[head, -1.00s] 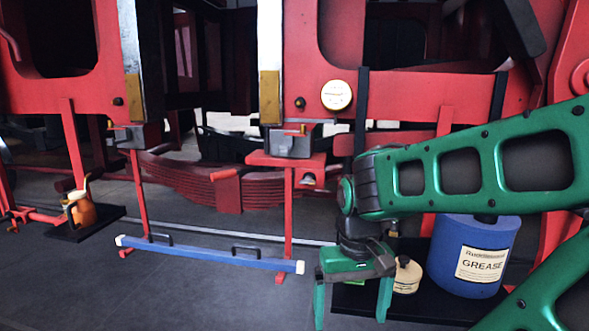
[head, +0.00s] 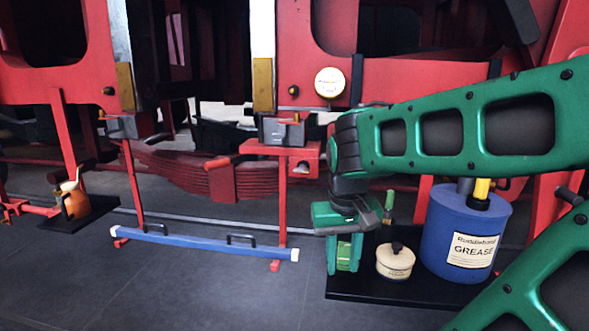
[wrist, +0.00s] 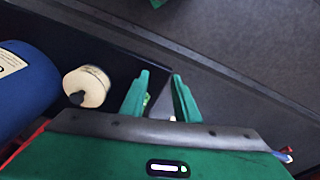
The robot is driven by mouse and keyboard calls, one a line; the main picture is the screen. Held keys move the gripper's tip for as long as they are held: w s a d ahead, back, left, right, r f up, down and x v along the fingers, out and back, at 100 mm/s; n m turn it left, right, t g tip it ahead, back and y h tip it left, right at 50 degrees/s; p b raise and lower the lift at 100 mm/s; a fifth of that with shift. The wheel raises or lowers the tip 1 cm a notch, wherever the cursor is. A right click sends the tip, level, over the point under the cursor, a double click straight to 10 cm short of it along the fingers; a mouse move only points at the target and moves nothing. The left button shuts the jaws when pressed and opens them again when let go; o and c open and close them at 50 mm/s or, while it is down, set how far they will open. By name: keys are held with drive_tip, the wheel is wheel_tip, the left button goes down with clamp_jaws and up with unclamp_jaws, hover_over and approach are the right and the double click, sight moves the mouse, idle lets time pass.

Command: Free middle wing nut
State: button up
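I cannot make out a wing nut for certain. A grey clamp block (head: 281,132) sits on the middle red bracket in the head view, with a small brass-coloured piece at its top, too small to tell. A similar block (head: 122,127) is on the left upright. My gripper (head: 345,268) hangs fingers-down over the left end of a black shelf, right of and below the middle bracket. In the wrist view its two fingers (wrist: 160,80) are apart. A small light-green thing (head: 346,255) shows between or behind the fingers; I cannot tell whether they touch it.
On the black shelf (head: 370,288) stand a cream pot (head: 395,263), a small green-topped item (head: 389,206) and a blue grease can (head: 466,235). A blue bar (head: 205,244) with handles lies low across the middle. An orange oil can (head: 73,203) stands at left.

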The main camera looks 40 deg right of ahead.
drive_tip(key=w+d+r, duration=0.1)
drive_tip(key=w+r, duration=0.2)
drive_tip(key=w+d+r+t+h, duration=0.1)
drive_tip(key=w+r, duration=0.2)
drive_tip(key=w, duration=0.1)
drive_tip(key=w+d+r+m+t+h, duration=0.1)
drive_tip(key=w+d+r, duration=0.1)
drive_tip(key=w+r, duration=0.1)
drive_tip(key=shift+w+r, duration=0.25)
drive_tip(key=shift+w, duration=0.2)
clamp_jaws()
drive_tip(key=w+r+m+t+h, duration=0.2)
drive_tip(key=w+r+t+h, duration=0.1)
drive_tip(key=w+r, duration=1.05)
hover_over(298, 169)
drive_tip(key=s+a, duration=0.2)
wheel_tip(298, 169, down, 6)
drive_tip(key=f, duration=0.4)
drive_tip(key=shift+w+a+f, duration=0.1)
drive_tip(key=shift+w+a, duration=0.1)
drive_tip(key=shift+a, duration=0.1)
drive_tip(key=shift+d, duration=0.1)
